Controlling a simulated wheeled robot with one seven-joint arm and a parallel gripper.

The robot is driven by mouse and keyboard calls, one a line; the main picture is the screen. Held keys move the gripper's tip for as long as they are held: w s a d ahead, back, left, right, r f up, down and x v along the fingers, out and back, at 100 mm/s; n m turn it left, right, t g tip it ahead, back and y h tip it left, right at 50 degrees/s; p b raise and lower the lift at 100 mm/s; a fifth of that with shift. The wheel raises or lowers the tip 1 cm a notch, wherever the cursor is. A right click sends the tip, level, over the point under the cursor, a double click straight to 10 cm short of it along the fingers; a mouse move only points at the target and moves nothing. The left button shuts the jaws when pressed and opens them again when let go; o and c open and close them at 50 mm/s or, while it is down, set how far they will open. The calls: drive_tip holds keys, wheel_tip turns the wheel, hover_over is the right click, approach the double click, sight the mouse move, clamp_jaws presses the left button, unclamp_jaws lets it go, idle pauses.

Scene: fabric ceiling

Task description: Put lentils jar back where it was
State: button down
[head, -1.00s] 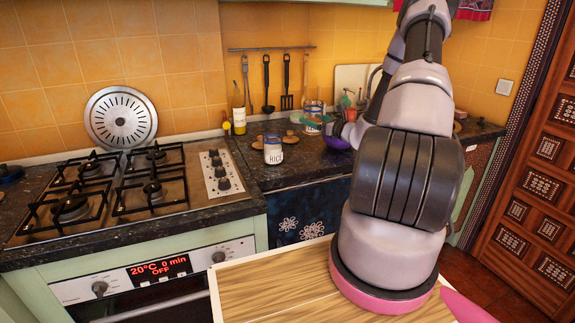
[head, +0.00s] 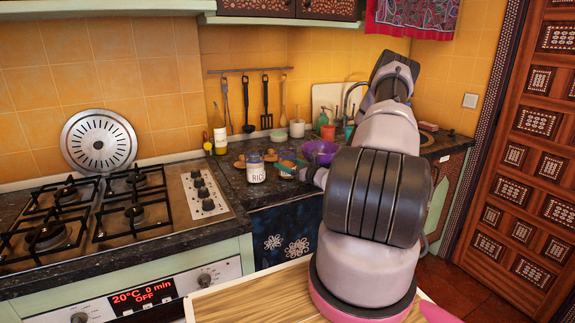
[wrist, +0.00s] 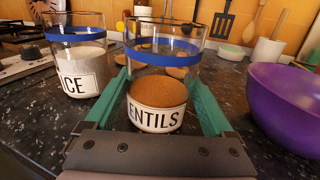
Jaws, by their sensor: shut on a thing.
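The lentils jar (wrist: 157,105) is clear glass with a blue band and a label ending "ENTILS", holding orange-brown lentils. My gripper (wrist: 158,82) has its teal fingers shut on the jar's two sides. The jar looks upright, low over or on the dark counter; I cannot tell whether it touches. In the head view the lentils jar (head: 287,158) is small and partly covered by my gripper (head: 290,169). The similar rice jar (wrist: 80,70) stands just left of it, apart; it also shows in the head view (head: 256,173).
A purple bowl (wrist: 288,105) stands close on the right, also in the head view (head: 321,152). Round wooden lids (head: 240,163) lie behind the jars. The gas stove (head: 100,215) is to the left. Utensils (head: 247,105) hang on the wall behind.

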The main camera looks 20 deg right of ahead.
unclamp_jaws()
drive_tip(key=shift+f, duration=0.1)
